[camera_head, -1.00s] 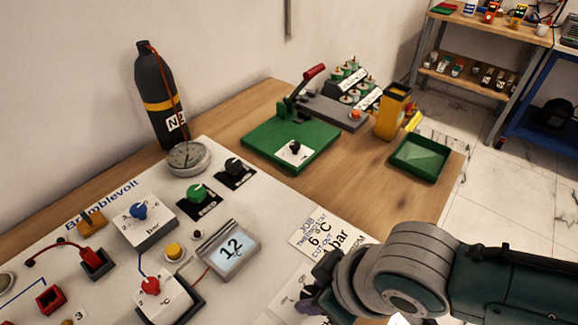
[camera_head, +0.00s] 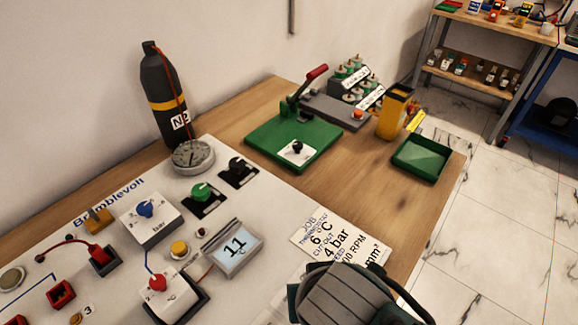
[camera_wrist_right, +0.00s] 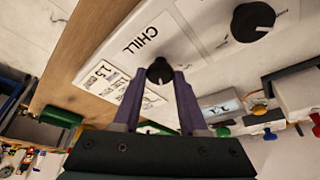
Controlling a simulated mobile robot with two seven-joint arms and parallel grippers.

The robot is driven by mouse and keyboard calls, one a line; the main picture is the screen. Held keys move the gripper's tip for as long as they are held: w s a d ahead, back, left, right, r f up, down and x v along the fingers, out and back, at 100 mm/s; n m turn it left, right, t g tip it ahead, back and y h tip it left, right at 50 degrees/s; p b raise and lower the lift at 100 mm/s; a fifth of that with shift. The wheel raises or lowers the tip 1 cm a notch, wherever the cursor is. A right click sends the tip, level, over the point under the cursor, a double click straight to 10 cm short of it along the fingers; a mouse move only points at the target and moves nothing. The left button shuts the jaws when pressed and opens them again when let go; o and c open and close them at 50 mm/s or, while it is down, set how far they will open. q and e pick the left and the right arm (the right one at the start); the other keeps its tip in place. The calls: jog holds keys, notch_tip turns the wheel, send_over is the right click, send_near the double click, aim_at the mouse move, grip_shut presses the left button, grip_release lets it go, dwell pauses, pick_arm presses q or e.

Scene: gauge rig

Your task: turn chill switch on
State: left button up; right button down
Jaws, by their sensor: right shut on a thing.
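The chill switch is a small black knob (camera_wrist_right: 159,70) on a white panel beside the printed word CHILL (camera_wrist_right: 138,41) in the right wrist view. My right gripper (camera_wrist_right: 160,80) has its two purple fingers on either side of the knob, shut on it. A pale mark shows on the knob's near side. In the head view my right arm covers the lower right part of the panel, hiding the chill knob and the fingertips. My left gripper is in neither current view.
A larger black knob (camera_wrist_right: 254,20) sits nearby on the panel. A display (camera_head: 235,247) reads 11. A job card (camera_head: 333,236) lies at the panel's right. A green press (camera_head: 293,142), green tray (camera_head: 421,158) and black bottle (camera_head: 163,92) stand farther back.

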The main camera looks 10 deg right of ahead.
jog(key=shift+m, duration=0.3)
jog(key=shift+c, duration=2.3)
grip_release()
jog(key=shift+s+r, duration=0.1)
jog(key=shift+r, duration=0.25)
jog(key=p+v, duration=0.4)
jog(key=v, duration=0.5)
jog(key=shift+r, duration=0.1)
